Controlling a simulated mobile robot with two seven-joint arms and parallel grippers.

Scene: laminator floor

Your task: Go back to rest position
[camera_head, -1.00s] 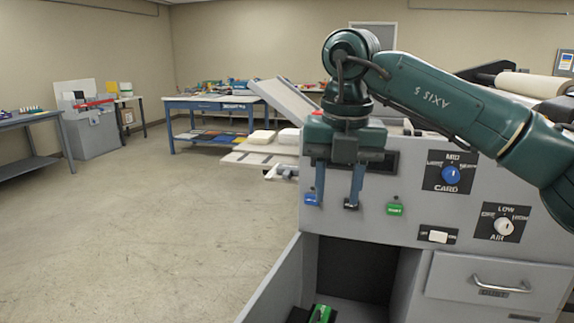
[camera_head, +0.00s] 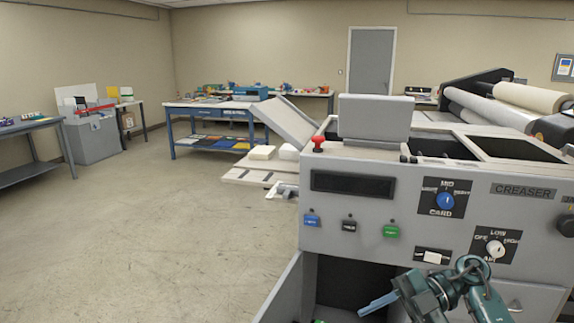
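My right gripper (camera_head: 374,304) is low at the bottom right, in front of the machine's open lower compartment and drawer area. Its blue fingers point left and touch nothing that I can see. It is seen side-on, so the gap between the fingers does not show, and no held object is visible. My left gripper is not in view. The grey creaser machine (camera_head: 335,222) fills the right side. Its front has a blue button (camera_head: 312,221), a black button (camera_head: 349,226), a green button (camera_head: 391,231), a card dial (camera_head: 444,202) and an air dial (camera_head: 495,248).
The machine's open door (camera_head: 283,293) juts out at lower left of the compartment. A red knob (camera_head: 318,145) stands on the machine's top edge. A blue workbench (camera_head: 205,111) and a grey table (camera_head: 30,127) stand further back. The floor at left is clear.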

